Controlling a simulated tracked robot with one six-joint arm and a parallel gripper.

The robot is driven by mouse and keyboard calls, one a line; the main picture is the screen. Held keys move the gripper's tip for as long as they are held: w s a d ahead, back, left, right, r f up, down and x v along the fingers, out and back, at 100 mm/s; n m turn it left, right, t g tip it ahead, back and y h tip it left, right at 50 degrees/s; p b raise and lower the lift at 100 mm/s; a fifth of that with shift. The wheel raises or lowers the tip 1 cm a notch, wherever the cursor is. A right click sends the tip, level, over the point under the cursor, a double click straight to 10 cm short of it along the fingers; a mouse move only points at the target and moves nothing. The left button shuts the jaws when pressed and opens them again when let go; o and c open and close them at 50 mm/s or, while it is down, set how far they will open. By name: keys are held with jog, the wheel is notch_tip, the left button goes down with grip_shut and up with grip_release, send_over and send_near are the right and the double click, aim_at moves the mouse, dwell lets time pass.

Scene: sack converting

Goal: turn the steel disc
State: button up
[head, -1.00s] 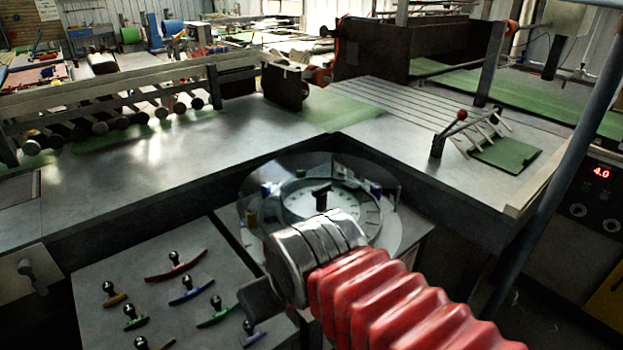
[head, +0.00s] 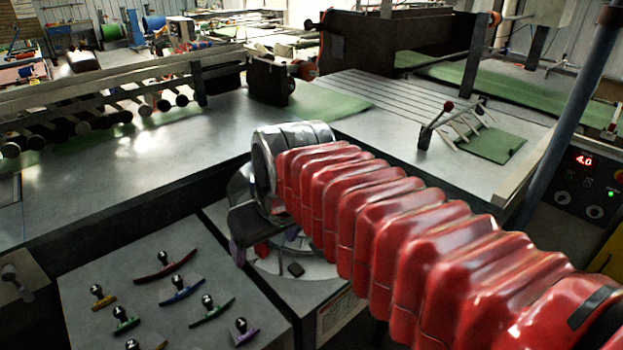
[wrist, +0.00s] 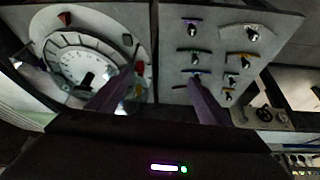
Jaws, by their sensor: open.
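The steel disc (wrist: 115,28) lies flat at the left of the wrist view, with a pale ring of segments and a dark knob (wrist: 88,79) on it. Small red pieces (wrist: 64,18) sit near its rim. In the head view the disc (head: 318,270) is mostly hidden behind my arm. My gripper (wrist: 163,78) is open and empty, its two purple fingers apart. The left finger overlaps the disc's right edge in the wrist view; the right finger overlaps the neighbouring plate. I cannot tell its height above them; no contact shows.
A grey plate (head: 105,265) with several black-knobbed coloured curved pieces (head: 180,290) stands beside the disc. A steel bench (head: 200,140) runs behind. A lever (head: 435,118) and green sheet (head: 495,145) lie at the right. A post (head: 575,110) rises before a panel reading 4.0.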

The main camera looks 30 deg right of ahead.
jog(key=w+d+r, duration=0.1)
jog(key=w+d, duration=0.2)
jog(key=w, duration=0.2)
jog(key=w+d+r, duration=0.1)
jog(key=w+d, duration=0.1)
jog(key=shift+w+d+r, duration=0.3)
jog(key=shift+w+r, duration=0.05)
jog(key=shift+n+g+y, duration=0.3)
jog(key=shift+n, duration=0.4)
jog(key=w+d+f, duration=0.1)
jog(key=w+d, duration=0.4)
jog(key=d, duration=0.2)
jog(key=w+d+f, duration=0.1)
jog(key=w+d, duration=0.4)
jog(key=d, duration=0.3)
jog(key=w+d+f, duration=0.1)
jog(key=w+d, duration=0.4)
jog(key=d, duration=0.3)
jog(key=shift+d, duration=0.2)
jog(key=x, duration=1.3)
jog(key=shift+f, duration=0.4)
jog(key=c, duration=1.5)
